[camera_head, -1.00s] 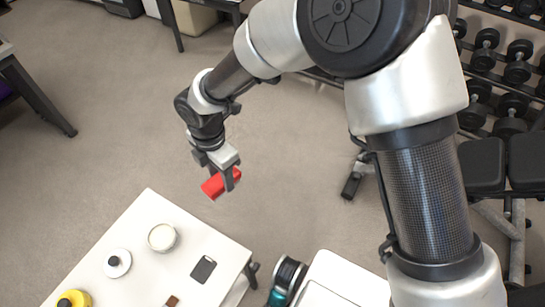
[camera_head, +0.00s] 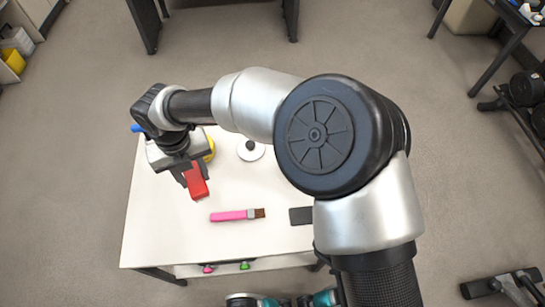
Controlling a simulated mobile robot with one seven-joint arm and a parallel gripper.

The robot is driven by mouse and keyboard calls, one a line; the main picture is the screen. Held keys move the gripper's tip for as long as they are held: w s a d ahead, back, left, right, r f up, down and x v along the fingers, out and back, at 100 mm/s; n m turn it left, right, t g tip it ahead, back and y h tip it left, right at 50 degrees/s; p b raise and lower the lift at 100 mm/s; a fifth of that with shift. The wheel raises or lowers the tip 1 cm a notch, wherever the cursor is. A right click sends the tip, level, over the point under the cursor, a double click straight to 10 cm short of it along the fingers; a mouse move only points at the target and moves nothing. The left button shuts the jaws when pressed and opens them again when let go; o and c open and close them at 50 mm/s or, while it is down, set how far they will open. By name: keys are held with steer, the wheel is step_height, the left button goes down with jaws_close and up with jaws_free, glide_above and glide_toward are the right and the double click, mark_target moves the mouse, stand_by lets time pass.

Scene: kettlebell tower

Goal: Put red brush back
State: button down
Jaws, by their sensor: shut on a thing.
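My gripper (camera_head: 192,182) is shut on a red block-shaped thing (camera_head: 197,183) and holds it over the left part of the white table (camera_head: 160,225). No bristles show on the red thing, so I cannot tell whether it is the red brush. A brush with a pink handle and brown bristles (camera_head: 237,215) lies on the table, to the right of and nearer than the red thing. The two are apart in the picture.
A white round lid with a black knob (camera_head: 250,149), a dark flat thing (camera_head: 300,215) and a partly hidden yellow thing (camera_head: 210,148) are on the table. Small pink (camera_head: 208,268) and green (camera_head: 244,265) things show below its near edge. The table's left and near parts are bare.

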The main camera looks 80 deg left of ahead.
steer(key=s+d+f+n+b, duration=0.1)
steer(key=s+d+n, duration=0.3)
steer(key=s, duration=0.7)
steer(key=shift+d+f+n, duration=0.2)
steer(key=shift+f+n, duration=0.5)
steer(key=shift+f, duration=0.05)
steer(key=shift+b, duration=0.3)
steer(key=shift+f+b, duration=2.35)
steer(key=shift+f, duration=1.65)
steer(key=shift+f+b, duration=0.45)
steer(key=shift+f, duration=0.15)
steer(key=c, duration=0.9)
jaws_free()
steer(key=c, duration=0.4)
steer(key=shift+r, duration=0.15)
